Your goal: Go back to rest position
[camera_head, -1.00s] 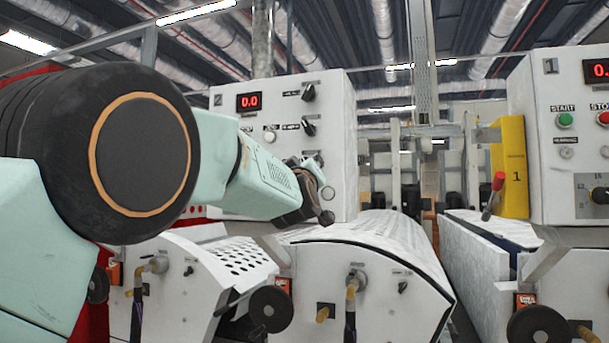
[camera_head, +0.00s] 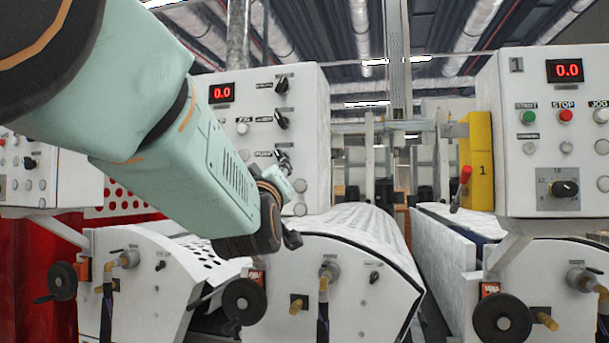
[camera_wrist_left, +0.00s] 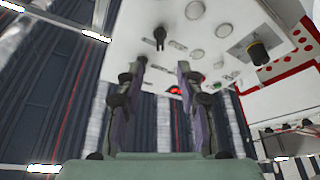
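My left arm reaches in from the upper left of the head view and slopes down to the right. The fingers are hard to make out there. In the left wrist view, the two dark fingers of the left gripper (camera_wrist_left: 162,72) stand apart with nothing between them. A white panel with knobs (camera_wrist_left: 205,35) lies beyond the fingertips. Whether the gripper touches the machine cannot be told. My right gripper is not in view.
The white control panel (camera_head: 270,125) with a red 0.0 display stands behind my arm. Handwheels (camera_head: 243,301) stick out below. A narrow gap separates the machines.

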